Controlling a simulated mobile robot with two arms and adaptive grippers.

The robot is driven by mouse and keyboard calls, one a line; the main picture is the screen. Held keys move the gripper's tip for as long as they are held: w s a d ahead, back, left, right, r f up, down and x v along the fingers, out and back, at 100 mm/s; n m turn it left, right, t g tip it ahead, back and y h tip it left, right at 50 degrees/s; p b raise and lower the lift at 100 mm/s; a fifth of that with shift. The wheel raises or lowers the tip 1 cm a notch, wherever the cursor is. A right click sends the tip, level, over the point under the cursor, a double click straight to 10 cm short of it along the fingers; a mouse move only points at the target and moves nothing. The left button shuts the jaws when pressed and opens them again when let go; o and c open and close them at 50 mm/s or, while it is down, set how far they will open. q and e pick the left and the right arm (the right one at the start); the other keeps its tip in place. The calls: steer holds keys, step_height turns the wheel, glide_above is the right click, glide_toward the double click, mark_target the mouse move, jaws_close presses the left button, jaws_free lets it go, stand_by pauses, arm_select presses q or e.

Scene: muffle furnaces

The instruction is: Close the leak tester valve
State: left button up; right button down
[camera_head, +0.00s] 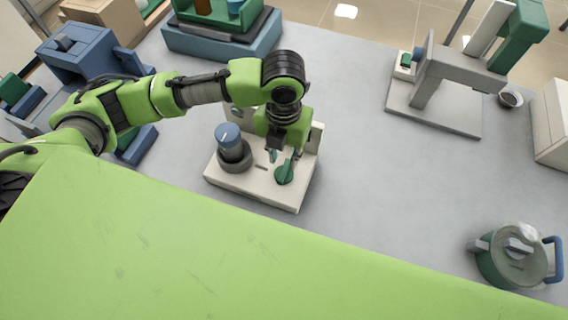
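The leak tester is a pale box-like base (255,191) on the grey table in the middle of the head view. A blue-topped round dial (229,139) stands on its left part. The green valve (284,174) is a round knob with a raised handle on its right front part. My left gripper (283,158) points down right over the valve. Its fingers look apart, with the valve handle close to the right finger; whether they touch it I cannot tell. The gripper body hides the back of the tester. My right gripper is not in view.
A green-and-blue tray unit (222,42) stands behind the tester and a blue device (80,55) at the left. A grey press-like stand (432,105) is at the back right. A green lidded pot (514,262) is at the front right. The table between is clear.

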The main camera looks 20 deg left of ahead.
mark_target(284, 169)
arm_select(q)
steer(key=shift+f, duration=2.7)
jaws_close()
